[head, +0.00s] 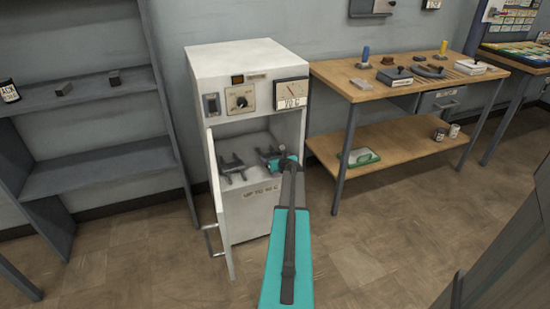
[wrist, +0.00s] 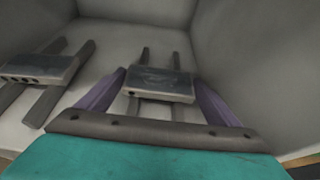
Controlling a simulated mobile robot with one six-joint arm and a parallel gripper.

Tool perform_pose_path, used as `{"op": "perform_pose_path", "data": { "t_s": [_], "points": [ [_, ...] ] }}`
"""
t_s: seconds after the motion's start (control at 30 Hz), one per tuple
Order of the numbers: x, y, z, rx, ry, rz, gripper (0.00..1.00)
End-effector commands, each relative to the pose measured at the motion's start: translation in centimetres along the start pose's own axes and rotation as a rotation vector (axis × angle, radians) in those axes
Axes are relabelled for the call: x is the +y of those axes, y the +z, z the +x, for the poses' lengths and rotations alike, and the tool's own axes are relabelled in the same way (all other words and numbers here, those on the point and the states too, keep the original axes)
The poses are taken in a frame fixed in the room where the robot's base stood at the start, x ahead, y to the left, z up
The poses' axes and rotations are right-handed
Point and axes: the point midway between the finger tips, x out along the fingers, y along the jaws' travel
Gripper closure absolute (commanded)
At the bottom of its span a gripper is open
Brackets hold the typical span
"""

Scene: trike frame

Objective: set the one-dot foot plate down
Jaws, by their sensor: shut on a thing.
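The one-dot foot plate (wrist: 160,82) is a dark grey block with one dark dot on its near face. In the wrist view it lies between the two purple fingers of my gripper (wrist: 163,92), which is shut on it. The plate is over a pair of dark bars (wrist: 146,56) inside the white cabinet; whether it touches them I cannot tell. In the head view my gripper (head: 284,163) reaches into the cabinet's open compartment and partly hides the plate.
The white cabinet (head: 245,62) has its door (head: 220,215) open at the left. Inside, left of my gripper, another plate (wrist: 40,68) with several dots lies across bars. Cabinet walls are close. A wooden bench (head: 380,92) stands right, grey shelves (head: 95,88) left.

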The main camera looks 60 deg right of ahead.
Motion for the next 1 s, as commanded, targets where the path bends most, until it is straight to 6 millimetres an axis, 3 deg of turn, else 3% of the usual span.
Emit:
{"op": "perform_pose_path", "data": {
  "t_s": [0.1, 0.13, 0.2, 0.63, 1.0],
  "points": [
    [0.0, -0.2, 0.1, -0.001, 0.000, 0.001, 0.45],
    [0.0, -0.3, 0.1, 0.000, 0.000, 0.001, 0.13],
    [0.0, -0.2, 0.1, 0.000, 0.000, 0.001, 0.01],
    [-0.1, 0.0, -0.3, 0.000, -0.001, 0.001, 0.00],
    [-0.1, 0.0, -3.4, 0.000, -0.002, 0.001, 0.00]
  ]
}}
